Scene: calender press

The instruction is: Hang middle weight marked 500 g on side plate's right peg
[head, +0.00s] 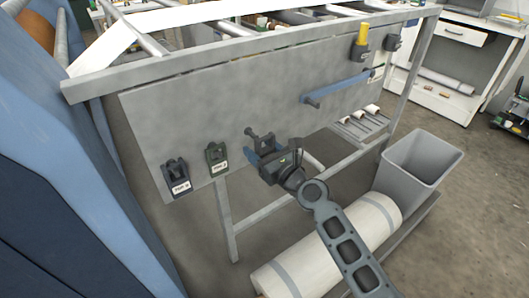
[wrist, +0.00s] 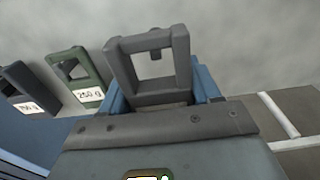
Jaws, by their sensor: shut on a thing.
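My gripper (head: 268,161) is in front of the lower middle of the grey side plate (head: 200,105). In the wrist view its blue fingers (wrist: 160,96) are shut on a dark grey weight (wrist: 182,55) with an open, frame-like handle. The handle points up; its label is hidden. A small dark peg-like part (head: 250,132) sticks out just up and left of the gripper. A small nub shows at the handle's top bar; I cannot tell whether a peg passes through it. A green weight marked 250 g (head: 217,157) and a dark weight (head: 177,178) hang to the left.
A blue bar (head: 337,88) with a knob juts from the plate at right. A yellow-handled item (head: 361,40) and a dark item (head: 392,43) are at the upper right.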

